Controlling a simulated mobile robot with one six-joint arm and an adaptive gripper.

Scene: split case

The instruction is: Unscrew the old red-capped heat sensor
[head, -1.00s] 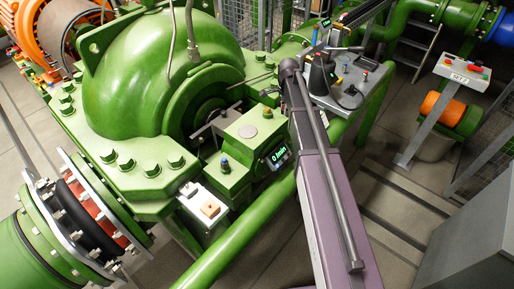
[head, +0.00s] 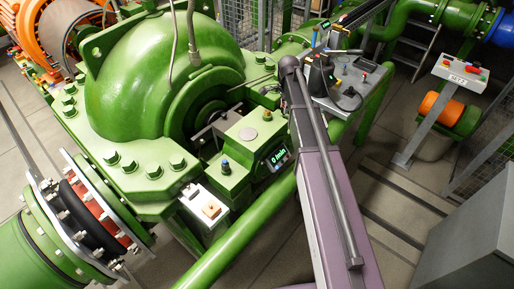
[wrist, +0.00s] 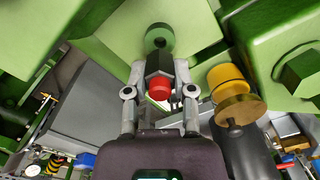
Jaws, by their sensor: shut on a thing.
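The red-capped heat sensor (wrist: 159,88) is in the middle of the wrist view, its red cap facing the camera above a dark hex body. Behind it is a round green boss (wrist: 160,38) on a green housing. My gripper (wrist: 160,76) has one finger on each side of the hex body and is shut on it. The sensor's thread is hidden, so I cannot tell how far it sits in the boss. In the head view the sensor and the fingertips cannot be made out behind my arm.
A yellow and brass fitting (wrist: 232,92) stands close to the right finger. Green housing walls crowd the top and right of the wrist view. In the head view, a green pump casing (head: 170,75) fills the left and a control post (head: 460,70) stands at the right.

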